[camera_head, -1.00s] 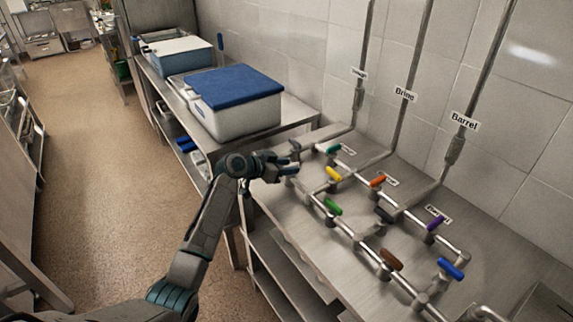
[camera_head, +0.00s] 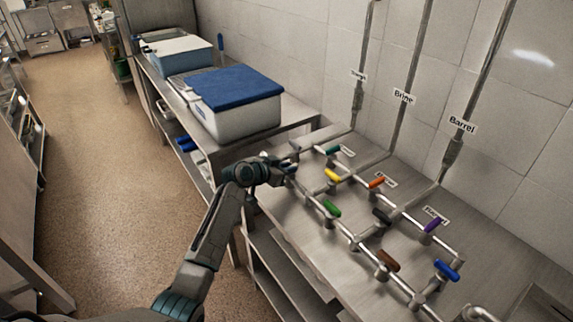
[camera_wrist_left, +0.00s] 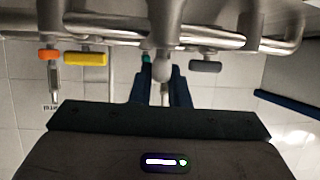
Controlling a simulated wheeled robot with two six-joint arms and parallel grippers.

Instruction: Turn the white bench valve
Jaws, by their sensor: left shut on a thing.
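The bench valves sit on a pipe grid on the steel bench. My left gripper (camera_head: 287,168) is at the far left end of the grid and hides most of the valve there. In the left wrist view its fingers (camera_wrist_left: 163,88) are closed around a pale, whitish handle (camera_wrist_left: 162,70), which appears to be the white valve. A grey handle (camera_head: 294,146) lies just behind the gripper; it also shows in the wrist view (camera_wrist_left: 205,67). My right gripper is not in view.
Nearby are teal (camera_head: 332,150), yellow (camera_head: 332,175), orange (camera_head: 377,182) and green (camera_head: 331,208) handles. Black, purple, brown and blue handles lie farther right. Vertical pipes rise along the tiled wall. A blue-lidded tub (camera_head: 235,118) stands on the left counter.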

